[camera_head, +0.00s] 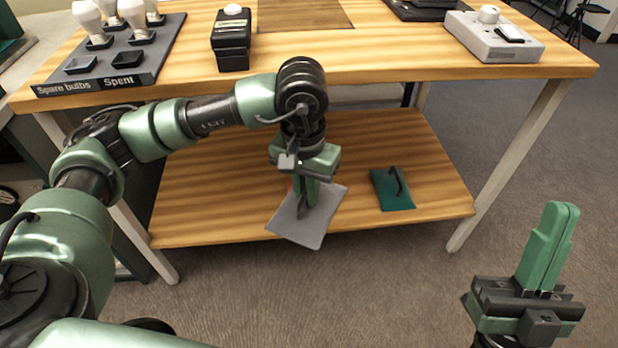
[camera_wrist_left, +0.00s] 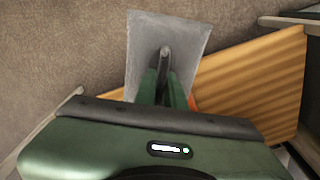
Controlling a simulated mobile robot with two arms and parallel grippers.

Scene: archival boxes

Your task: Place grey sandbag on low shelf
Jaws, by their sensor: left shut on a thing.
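The grey sandbag (camera_head: 317,232) is a flat grey bag at the front edge of the low shelf (camera_head: 215,190), partly overhanging that edge in the head view. My left gripper (camera_head: 308,200) points down and is shut on its dark handle. In the left wrist view the sandbag (camera_wrist_left: 190,35) hangs out beyond the fingertips (camera_wrist_left: 165,72), with floor behind it and the shelf to the right. I cannot tell whether the bag touches the shelf. My right gripper (camera_head: 552,235) is at the lower right, empty, its fingers together, away from the table.
A green bag (camera_head: 390,190) with a dark handle lies on the shelf, to the right. A small red patch shows behind my left fingers. The tabletop above holds a bulb tray (camera_head: 120,65), a black box (camera_head: 231,45) and a grey device (camera_head: 490,42). Table legs flank the shelf.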

